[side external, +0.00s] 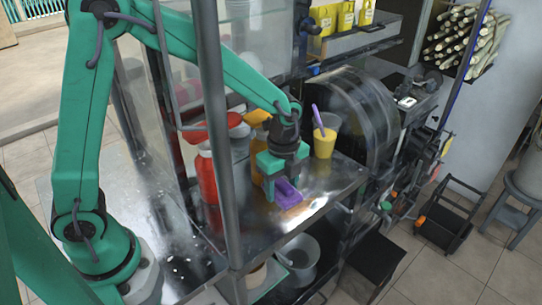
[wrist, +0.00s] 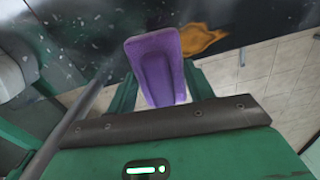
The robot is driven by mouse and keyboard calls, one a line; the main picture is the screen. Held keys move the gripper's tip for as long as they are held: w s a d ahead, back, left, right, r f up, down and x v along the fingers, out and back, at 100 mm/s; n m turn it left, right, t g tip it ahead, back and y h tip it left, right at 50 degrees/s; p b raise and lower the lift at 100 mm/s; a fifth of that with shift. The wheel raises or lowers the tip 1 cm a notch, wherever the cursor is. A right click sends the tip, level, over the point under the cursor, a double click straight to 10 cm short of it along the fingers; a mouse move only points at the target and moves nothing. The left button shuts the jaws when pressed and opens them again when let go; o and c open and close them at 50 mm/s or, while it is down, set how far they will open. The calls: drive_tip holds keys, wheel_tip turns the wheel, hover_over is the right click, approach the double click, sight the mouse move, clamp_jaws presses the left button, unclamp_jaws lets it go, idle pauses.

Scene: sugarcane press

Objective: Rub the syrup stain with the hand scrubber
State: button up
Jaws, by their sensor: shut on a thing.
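The purple hand scrubber (side external: 287,194) is held in my gripper (side external: 283,180), low over the metal counter at its front part. In the wrist view the scrubber (wrist: 158,62) sits between the two green fingers of my gripper (wrist: 161,88), which are shut on it. The syrup stain (wrist: 201,38) is an orange-brown patch on the dark counter, just right of the scrubber's far end in the wrist view. I cannot tell whether the scrubber touches the counter.
Red bottles (side external: 207,178) stand left of my gripper behind a metal post (side external: 217,130). A yellow cup with a purple straw (side external: 325,143) stands behind it, near the press's clear curved cover (side external: 357,115). The counter's front edge (side external: 310,222) is close, with tiled floor beyond.

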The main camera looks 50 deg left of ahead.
drive_tip(key=shift+w+d+f, duration=0.1)
drive_tip(key=shift+w+d, duration=0.05)
drive_tip(key=shift+w, duration=0.1)
drive_tip(key=shift+f, duration=0.15)
